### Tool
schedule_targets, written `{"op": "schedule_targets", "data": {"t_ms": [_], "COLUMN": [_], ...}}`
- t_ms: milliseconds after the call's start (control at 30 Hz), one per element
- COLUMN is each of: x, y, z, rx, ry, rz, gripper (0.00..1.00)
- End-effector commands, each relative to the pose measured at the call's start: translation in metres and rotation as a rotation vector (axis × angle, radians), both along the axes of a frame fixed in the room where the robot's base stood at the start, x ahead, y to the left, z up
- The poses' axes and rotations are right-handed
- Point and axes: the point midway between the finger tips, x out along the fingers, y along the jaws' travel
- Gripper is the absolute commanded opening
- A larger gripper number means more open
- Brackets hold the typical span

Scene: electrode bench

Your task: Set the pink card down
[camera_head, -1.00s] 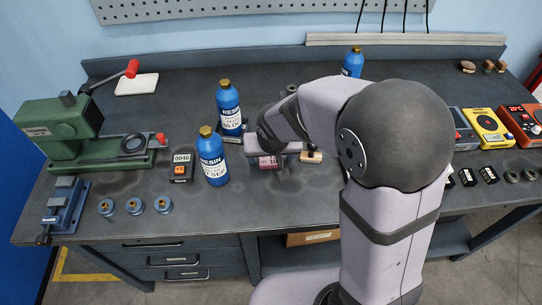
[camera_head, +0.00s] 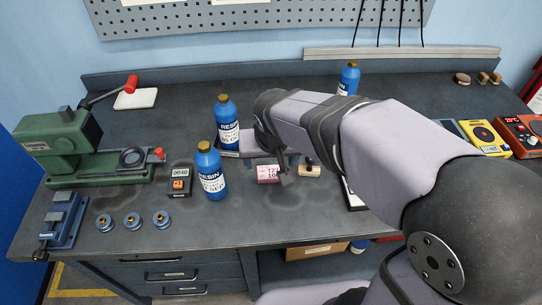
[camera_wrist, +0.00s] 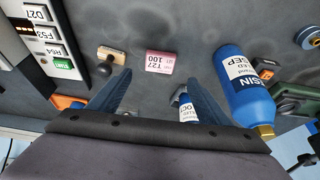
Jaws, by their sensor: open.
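The pink card (camera_head: 268,174), printed with numbers, lies on the dark bench top right of the front blue resin bottle. In the wrist view the pink card (camera_wrist: 160,63) lies flat, beyond and between my spread fingers, touching neither. My gripper (camera_wrist: 158,80) is open and empty. In the head view my gripper (camera_head: 284,172) shows only in part beside the card, mostly hidden by my wrist.
Two blue resin bottles (camera_head: 211,172) (camera_head: 227,124) stand close to the card's left. Bare bench top lies in front of the card.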

Motion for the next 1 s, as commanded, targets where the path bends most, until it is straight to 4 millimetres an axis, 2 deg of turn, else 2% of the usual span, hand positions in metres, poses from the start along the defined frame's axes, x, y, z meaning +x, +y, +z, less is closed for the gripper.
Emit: {"op": "schedule_targets", "data": {"t_ms": [100, 267, 767, 1000], "x": [-0.004, -0.008, -0.008, -0.008], "y": [0.001, 0.000, 0.000, 0.002], "z": [0.012, 0.020, 0.021, 0.021], "rx": [0.002, 0.001, -0.002, -0.049], "ry": [-0.003, -0.001, 0.000, -0.002], "rz": [0.001, 0.000, 0.004, 0.142], "gripper": [0.71, 0.71, 0.71, 0.71]}}
